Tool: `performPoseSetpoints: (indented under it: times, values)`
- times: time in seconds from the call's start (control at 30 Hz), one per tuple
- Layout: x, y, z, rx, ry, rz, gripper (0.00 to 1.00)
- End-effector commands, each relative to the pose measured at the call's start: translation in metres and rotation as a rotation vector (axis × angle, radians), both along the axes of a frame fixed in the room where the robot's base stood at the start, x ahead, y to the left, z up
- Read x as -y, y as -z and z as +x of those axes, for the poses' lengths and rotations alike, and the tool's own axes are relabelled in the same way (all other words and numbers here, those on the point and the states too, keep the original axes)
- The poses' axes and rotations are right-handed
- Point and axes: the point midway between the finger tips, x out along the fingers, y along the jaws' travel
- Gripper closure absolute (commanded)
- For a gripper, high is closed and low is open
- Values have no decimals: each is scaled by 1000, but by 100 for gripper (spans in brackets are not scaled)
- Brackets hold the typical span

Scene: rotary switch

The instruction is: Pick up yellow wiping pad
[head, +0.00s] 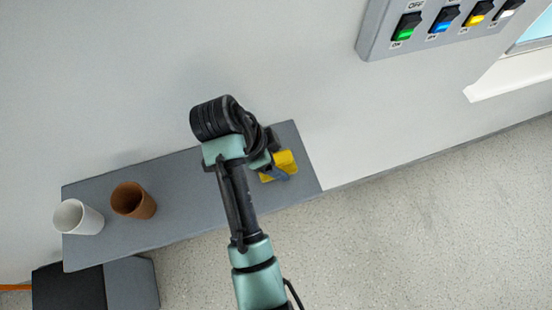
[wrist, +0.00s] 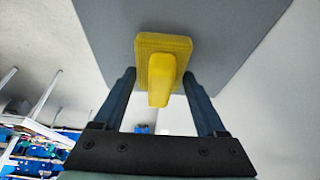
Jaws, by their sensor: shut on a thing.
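The yellow wiping pad (head: 287,160) is at the right end of the grey shelf in the head view, partly hidden by my gripper (head: 275,170). In the wrist view the pad (wrist: 163,58) shows a flat rectangular body with a raised grip block pointing toward my palm. The block lies between the two fingers of my gripper (wrist: 159,76), which is shut on the pad. The pad is in front of the grey shelf surface; I cannot tell whether it touches it or is slightly lifted.
The grey shelf (head: 190,210) runs along the wall. A white cup (head: 78,218) and a brown cup (head: 133,201) stand at its left end. A panel with several coloured switches (head: 440,25) is on the wall at upper right. Open floor (head: 400,240) lies in front.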

Motion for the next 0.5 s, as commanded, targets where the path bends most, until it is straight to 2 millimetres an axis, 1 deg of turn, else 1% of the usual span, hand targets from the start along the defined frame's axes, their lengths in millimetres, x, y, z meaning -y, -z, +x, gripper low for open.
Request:
performPoseSetpoints:
  times: [0.07, 0.17, 0.27, 0.3, 0.4, 0.5]
  values:
    - [0, -2, 0, 1, 0, 0, 81]
    - [0, -10, 1, 3, 0, 0, 81]
    - [0, -27, 2, 8, 1, 2, 81]
    - [0, -42, 1, 5, 0, 0, 81]
    - [0, -65, 1, 1, 1, 0, 81]
    - [-1, -78, 0, 1, 0, 0, 81]
